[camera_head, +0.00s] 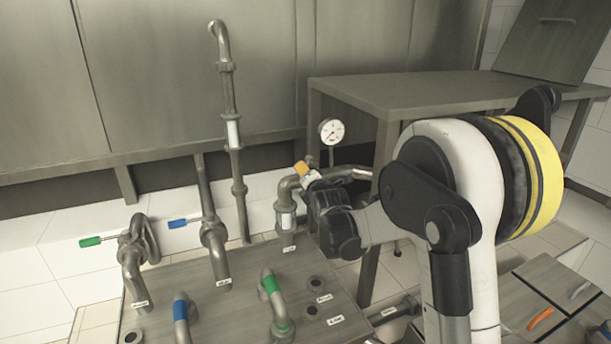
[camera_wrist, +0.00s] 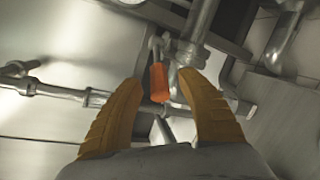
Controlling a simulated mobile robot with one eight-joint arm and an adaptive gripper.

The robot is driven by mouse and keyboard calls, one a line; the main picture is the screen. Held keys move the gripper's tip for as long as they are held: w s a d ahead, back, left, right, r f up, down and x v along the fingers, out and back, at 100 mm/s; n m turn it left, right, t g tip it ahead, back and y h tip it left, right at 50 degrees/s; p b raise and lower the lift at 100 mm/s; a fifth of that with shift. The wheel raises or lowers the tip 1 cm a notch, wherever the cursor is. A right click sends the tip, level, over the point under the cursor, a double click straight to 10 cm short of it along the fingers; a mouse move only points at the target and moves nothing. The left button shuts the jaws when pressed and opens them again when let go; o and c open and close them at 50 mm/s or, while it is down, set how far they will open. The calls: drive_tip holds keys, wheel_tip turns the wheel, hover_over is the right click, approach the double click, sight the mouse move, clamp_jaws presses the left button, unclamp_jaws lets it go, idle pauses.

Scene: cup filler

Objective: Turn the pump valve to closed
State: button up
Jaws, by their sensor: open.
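In the wrist view an orange valve handle (camera_wrist: 159,83) hangs on a metal pipe, between the tips of my gripper's two yellow fingers (camera_wrist: 161,77). The fingers are spread apart, and a gap shows around the handle. I cannot tell whether either finger touches it. In the head view my gripper (camera_head: 302,172) is at the pipe with the pressure gauge (camera_head: 332,132), and one yellow fingertip shows beside the pipe's bend. The orange handle is hidden there behind my gripper and wrist. The small labels are too blurred to read.
Other valves on the metal stand have a green handle (camera_head: 90,241) and a blue handle (camera_head: 178,223). Bent pipes with a blue band (camera_head: 181,308) and a green band (camera_head: 270,284) rise nearby. A steel table (camera_head: 430,95) stands behind my arm.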

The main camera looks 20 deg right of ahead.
drive_tip(key=v, duration=1)
drive_tip(key=shift+s, duration=0.2)
drive_tip(key=shift+r, duration=0.1)
